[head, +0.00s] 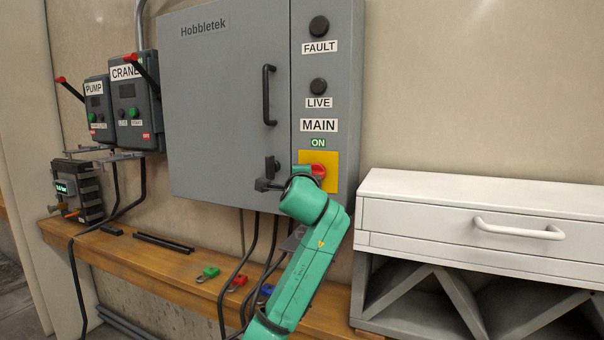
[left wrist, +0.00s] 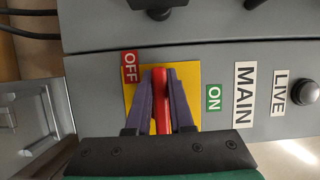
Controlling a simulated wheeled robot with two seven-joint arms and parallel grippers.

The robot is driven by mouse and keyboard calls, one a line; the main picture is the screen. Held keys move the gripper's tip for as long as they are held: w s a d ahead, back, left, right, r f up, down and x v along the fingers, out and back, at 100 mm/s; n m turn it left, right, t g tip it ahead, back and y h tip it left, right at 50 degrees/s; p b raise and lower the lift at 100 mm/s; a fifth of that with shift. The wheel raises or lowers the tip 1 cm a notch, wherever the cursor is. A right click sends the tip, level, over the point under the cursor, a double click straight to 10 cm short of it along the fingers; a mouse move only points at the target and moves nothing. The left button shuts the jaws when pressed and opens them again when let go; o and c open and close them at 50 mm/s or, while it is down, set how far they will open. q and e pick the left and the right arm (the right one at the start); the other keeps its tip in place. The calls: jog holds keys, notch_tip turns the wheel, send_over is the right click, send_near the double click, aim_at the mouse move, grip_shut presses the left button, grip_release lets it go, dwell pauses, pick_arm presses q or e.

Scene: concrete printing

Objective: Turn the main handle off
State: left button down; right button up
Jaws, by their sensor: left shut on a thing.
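The red main handle (left wrist: 161,98) sits on a yellow plate (left wrist: 190,80) on the grey cabinet. My left gripper (left wrist: 160,76) is shut on it, with one purple-grey finger on each side. In the left wrist view, the handle runs up the picture between the fingers, with the red OFF label (left wrist: 130,64) at upper left and the green ON label (left wrist: 213,98) at right. In the head view, the yellow plate (head: 333,183) and a little red of the handle (head: 319,171) show behind my green wrist. The fingers are hidden there. My right gripper is not in view.
The grey cabinet door (head: 225,100) has a black pull handle (head: 269,95) and a dark latch close to my wrist. A wooden shelf (head: 175,265) below holds padlocks and cables. A white drawer unit (head: 480,205) stands at right. Crane (head: 137,105) and pump boxes hang at left.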

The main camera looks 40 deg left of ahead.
pick_arm(q)
jog(key=shift+f, duration=0.15)
jog(key=c, duration=0.8)
grip_release()
jog(key=shift+s+d, duration=0.25)
jog(key=b+v, duration=0.5)
jog(key=v, duration=0.9)
jog(key=shift+a, duration=0.1)
